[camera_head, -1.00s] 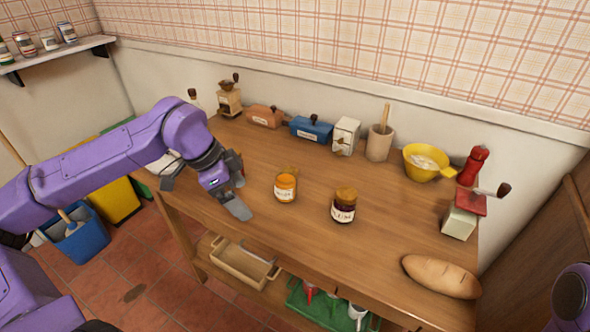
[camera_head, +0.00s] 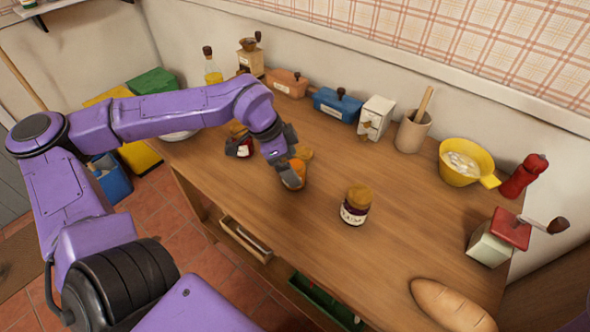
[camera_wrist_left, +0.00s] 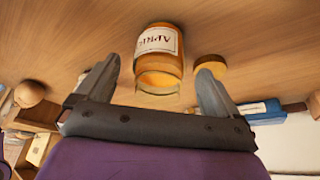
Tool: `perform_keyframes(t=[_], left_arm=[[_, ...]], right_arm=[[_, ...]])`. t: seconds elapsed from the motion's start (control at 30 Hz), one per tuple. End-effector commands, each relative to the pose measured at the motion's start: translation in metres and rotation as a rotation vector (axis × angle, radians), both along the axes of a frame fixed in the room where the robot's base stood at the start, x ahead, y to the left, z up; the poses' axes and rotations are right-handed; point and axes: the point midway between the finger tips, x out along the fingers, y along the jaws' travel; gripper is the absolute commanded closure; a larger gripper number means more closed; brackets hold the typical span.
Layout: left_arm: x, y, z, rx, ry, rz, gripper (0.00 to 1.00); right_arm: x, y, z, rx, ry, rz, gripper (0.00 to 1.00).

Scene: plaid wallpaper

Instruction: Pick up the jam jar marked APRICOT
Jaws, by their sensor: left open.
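The jam jar with orange contents (camera_head: 299,169) stands on the wooden table, partly hidden by my left gripper (camera_head: 290,179) in the head view. In the left wrist view the jar (camera_wrist_left: 160,65) has a white label whose visible letters read APRI, upside down in the picture. It lies between the two fingers of my left gripper (camera_wrist_left: 160,72), which are open with gaps on both sides. A round tan-orange lid (camera_wrist_left: 211,67) lies beside it, by the right-hand finger. My right gripper is not in view.
A dark jam jar (camera_head: 355,206) stands to the right, its label unclear. The middle right is clear.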

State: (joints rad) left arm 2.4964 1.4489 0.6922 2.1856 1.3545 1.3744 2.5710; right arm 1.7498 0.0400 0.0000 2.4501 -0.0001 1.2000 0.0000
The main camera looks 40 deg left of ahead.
Motion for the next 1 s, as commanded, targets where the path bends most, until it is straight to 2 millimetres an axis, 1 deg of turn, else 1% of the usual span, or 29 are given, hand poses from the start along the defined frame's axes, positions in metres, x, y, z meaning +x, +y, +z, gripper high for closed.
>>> perform_keyframes(t=[0.03, 0.13, 0.23, 0.37, 0.4, 0.47, 0.5, 0.57, 0.6, 0.87, 1.0], left_arm=[[0.002, -0.003, -0.009, 0.002, 0.005, -0.002, 0.05], [0.006, -0.007, -0.023, 0.002, 0.004, -0.001, 0.05], [0.008, -0.009, -0.027, 0.000, 0.002, -0.002, 0.05], [0.008, -0.009, -0.026, 0.000, 0.000, -0.001, 0.05], [0.008, -0.009, -0.026, 0.000, 0.000, -0.001, 0.08], [0.008, -0.009, -0.026, 0.000, 0.000, -0.001, 0.28], [0.008, -0.009, -0.026, 0.000, 0.000, -0.001, 0.41], [0.008, -0.009, -0.026, 0.000, 0.000, -0.002, 0.60], [0.008, -0.009, -0.026, 0.000, 0.000, -0.002, 0.72], [0.008, -0.009, -0.024, -0.001, -0.002, -0.002, 0.72], [0.009, -0.009, -0.013, -0.001, -0.004, -0.001, 0.72]], right_arm=[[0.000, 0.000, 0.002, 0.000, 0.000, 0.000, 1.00], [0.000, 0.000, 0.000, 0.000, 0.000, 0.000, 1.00], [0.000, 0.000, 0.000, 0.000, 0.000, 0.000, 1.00], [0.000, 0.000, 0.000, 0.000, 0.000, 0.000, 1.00], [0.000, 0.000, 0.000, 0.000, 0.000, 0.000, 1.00], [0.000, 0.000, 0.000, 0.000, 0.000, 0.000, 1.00], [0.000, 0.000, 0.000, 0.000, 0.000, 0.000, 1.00], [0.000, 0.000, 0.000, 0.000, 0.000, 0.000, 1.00], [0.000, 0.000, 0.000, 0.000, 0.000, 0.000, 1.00], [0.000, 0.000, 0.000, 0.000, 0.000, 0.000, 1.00], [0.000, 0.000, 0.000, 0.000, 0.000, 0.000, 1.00]])
